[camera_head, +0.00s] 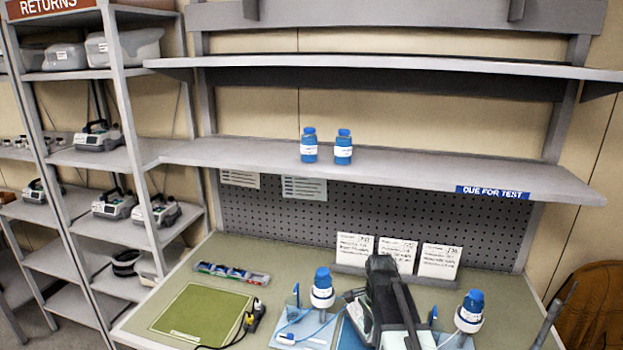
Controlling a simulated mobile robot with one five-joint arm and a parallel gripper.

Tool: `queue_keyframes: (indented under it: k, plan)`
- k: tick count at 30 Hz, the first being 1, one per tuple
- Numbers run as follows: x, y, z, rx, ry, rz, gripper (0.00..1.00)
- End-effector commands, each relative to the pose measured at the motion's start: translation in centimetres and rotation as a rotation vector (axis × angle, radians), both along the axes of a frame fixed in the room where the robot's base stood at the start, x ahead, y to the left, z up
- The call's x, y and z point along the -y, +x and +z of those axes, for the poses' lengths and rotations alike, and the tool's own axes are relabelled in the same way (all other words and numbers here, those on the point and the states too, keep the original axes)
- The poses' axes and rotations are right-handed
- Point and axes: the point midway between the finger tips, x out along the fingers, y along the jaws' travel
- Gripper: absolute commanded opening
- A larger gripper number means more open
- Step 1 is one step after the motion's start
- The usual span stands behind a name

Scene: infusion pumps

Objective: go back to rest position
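A pump-like device (384,309) with a dark top, a dark bar and pale and teal sides stands at the front of the workbench (235,262), cut by the bottom edge.
A green mat (201,312), a dark connector with a cable (252,317) and a tray of small items (232,273) lie on the left of the bench. Cards (397,252) stand behind the device. Two blue bottles (309,147) stand on the shelf above. Shelving (83,157) at left holds pumps.

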Motion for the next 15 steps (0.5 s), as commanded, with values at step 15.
queue_keyframes:
  k: [15]
  plan:
    - [-0.9,-9.7,-4.2,0.0,-0.002,0.971,0.32]
